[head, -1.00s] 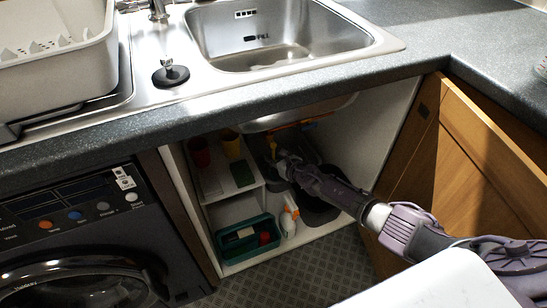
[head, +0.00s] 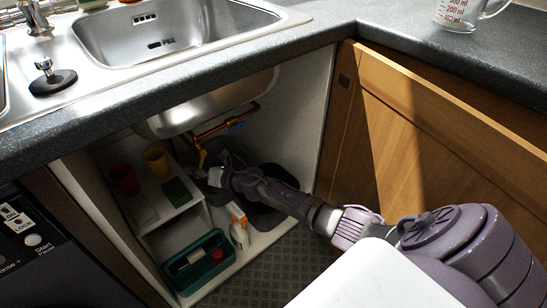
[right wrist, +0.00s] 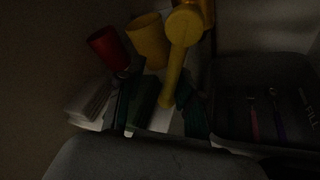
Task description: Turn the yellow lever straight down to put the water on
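The yellow lever (head: 202,158) hangs from the copper pipe under the sink, inside the open cabinet. In the right wrist view the lever (right wrist: 177,65) runs down from its round hub, its lower end leaning slightly left. My right gripper (head: 213,176) is in the cabinet at the lever's lower end. In the dim right wrist view its fingers (right wrist: 158,108) seem apart, one on each side of the lever's end; I cannot tell whether they touch it. My left gripper is out of view.
A red cup (head: 124,180) and a yellow cup (head: 157,163) stand on the white shelf left of the gripper, with a green sponge (head: 177,192). Below are a green caddy (head: 228,262) and a white-orange bottle (head: 238,226). The sink bowl (head: 215,110) hangs close above.

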